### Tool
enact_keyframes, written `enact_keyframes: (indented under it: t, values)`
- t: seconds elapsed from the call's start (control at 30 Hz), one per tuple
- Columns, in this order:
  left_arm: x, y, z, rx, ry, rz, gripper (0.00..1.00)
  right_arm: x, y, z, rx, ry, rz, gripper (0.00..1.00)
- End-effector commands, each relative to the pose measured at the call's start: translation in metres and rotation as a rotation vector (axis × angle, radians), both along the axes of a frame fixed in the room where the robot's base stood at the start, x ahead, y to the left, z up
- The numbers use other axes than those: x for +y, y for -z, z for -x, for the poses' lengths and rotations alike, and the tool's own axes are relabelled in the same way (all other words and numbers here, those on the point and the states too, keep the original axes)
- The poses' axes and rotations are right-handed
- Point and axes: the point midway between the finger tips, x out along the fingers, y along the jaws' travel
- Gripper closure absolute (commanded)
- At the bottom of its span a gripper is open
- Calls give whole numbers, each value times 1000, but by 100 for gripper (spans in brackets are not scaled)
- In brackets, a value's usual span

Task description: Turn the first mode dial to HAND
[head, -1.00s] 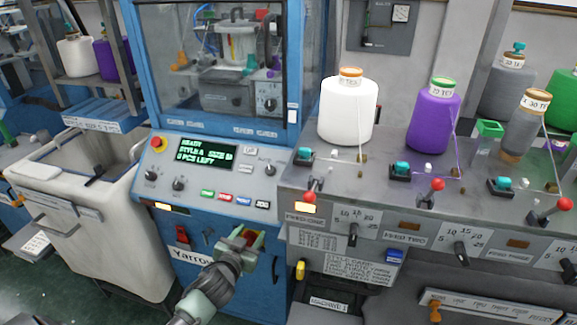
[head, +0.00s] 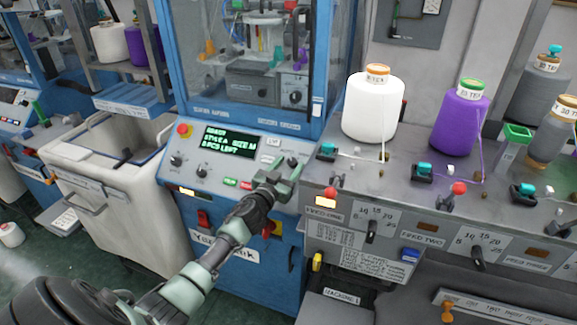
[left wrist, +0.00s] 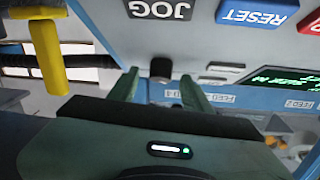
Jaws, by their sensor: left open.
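The mode dial (head: 293,160) is a small dark knob at the right end of the sloped panel on the blue knitting machine. My left gripper (head: 280,179) is in front of it, over the lower right of the panel. In the left wrist view, which shows the panel upside down, the dark dial (left wrist: 160,68) stands between the tips of my open left gripper (left wrist: 160,87). I cannot tell whether the fingers touch it. The dial's pointer setting is not readable, and its labels are mostly hidden. My right gripper is out of view.
A lit green display (head: 230,143) sits mid-panel, with two more dark knobs and a red stop button (head: 184,130) to its left. The JOG button (left wrist: 160,9) is close to the dial. White (head: 372,107) and purple (head: 460,120) yarn cones stand on the grey bench at right.

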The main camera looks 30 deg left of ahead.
Motion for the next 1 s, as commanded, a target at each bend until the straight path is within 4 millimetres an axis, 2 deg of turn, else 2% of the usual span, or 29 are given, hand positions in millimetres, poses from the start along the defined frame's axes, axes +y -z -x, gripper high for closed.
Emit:
enact_keyframes:
  t: [0.2, 0.23, 0.4, 0.73, 1.0]
  values:
    - [0, 0, 0, 0, 0, 0, 51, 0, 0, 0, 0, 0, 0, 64]
    - [0, 0, 0, 0, 0, 0, 56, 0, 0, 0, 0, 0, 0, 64]
    - [0, 0, 0, 0, 0, 0, 100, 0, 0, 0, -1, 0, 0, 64]
    - [1, -1, 0, 5, 24, -22, 100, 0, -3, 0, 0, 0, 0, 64]
    - [6, -3, 0, 30, 144, -119, 100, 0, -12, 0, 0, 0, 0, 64]
